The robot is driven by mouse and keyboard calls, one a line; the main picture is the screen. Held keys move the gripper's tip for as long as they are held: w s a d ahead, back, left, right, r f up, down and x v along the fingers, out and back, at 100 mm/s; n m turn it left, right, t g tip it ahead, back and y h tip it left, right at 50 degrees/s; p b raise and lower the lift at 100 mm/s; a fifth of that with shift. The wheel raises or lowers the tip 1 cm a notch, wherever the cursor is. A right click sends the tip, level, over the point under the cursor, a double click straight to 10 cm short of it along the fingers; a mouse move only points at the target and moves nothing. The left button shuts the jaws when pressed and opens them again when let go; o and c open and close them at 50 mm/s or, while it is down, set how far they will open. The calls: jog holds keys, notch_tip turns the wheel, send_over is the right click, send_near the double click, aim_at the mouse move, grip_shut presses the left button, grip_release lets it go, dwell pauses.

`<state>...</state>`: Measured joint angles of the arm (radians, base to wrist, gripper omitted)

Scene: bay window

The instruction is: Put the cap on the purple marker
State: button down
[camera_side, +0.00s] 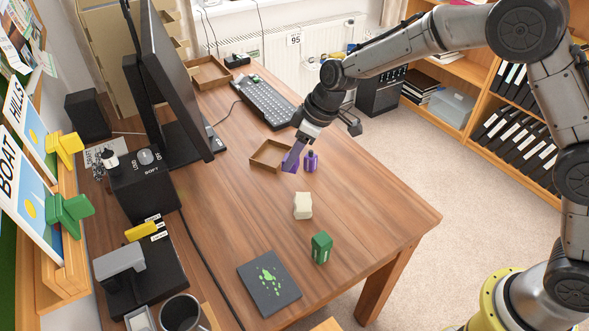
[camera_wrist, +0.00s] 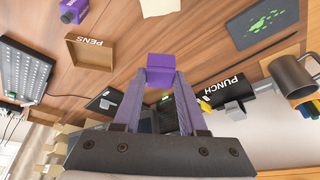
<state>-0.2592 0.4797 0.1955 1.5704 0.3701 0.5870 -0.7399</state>
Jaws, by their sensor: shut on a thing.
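The purple marker (camera_side: 311,162) is a short, squat body with a dark top. It stands upright on the desk in the side view, and part of it shows at the top left of the wrist view (camera_wrist: 72,12). My gripper (camera_side: 291,164) points down just left of the marker, apart from it in the wrist view. Its purplish fingers (camera_wrist: 160,85) are shut on a purple block-shaped cap (camera_wrist: 161,62). In the side view the cap is hard to tell from the fingers.
A pens tray (camera_side: 257,163) lies beside my gripper and also shows in the wrist view (camera_wrist: 75,52). A cream block (camera_side: 303,206), a green container (camera_side: 321,248) and a dark notebook (camera_side: 250,283) are nearer the front. A keyboard (camera_side: 266,102) and monitor stand behind.

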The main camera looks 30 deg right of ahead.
jog(key=w+d+m+t+h, duration=0.1)
jog(key=w+d+m+h, duration=0.15)
jog(key=w+d, duration=0.8)
jog(key=shift+m+y, duration=0.45)
jog(key=shift+s+d+f, duration=0.2)
jog(key=shift+d+f, duration=0.1)
jog(key=shift+f, duration=0.85)
jog(key=shift+s+d+f, duration=0.15)
jog(key=shift+d+f, duration=0.15)
jog(key=shift+f, duration=0.9)
jog(key=shift+s+d+f, duration=0.2)
jog(key=shift+d+f, duration=0.1)
jog(key=shift+f, duration=0.85)
jog(key=shift+f, duration=0.2)
jog(key=shift+c, duration=1.9)
grip_release()
jog(key=shift+o, duration=0.3)
jog(key=o, duration=0.3)
jog(key=shift+r, duration=0.15)
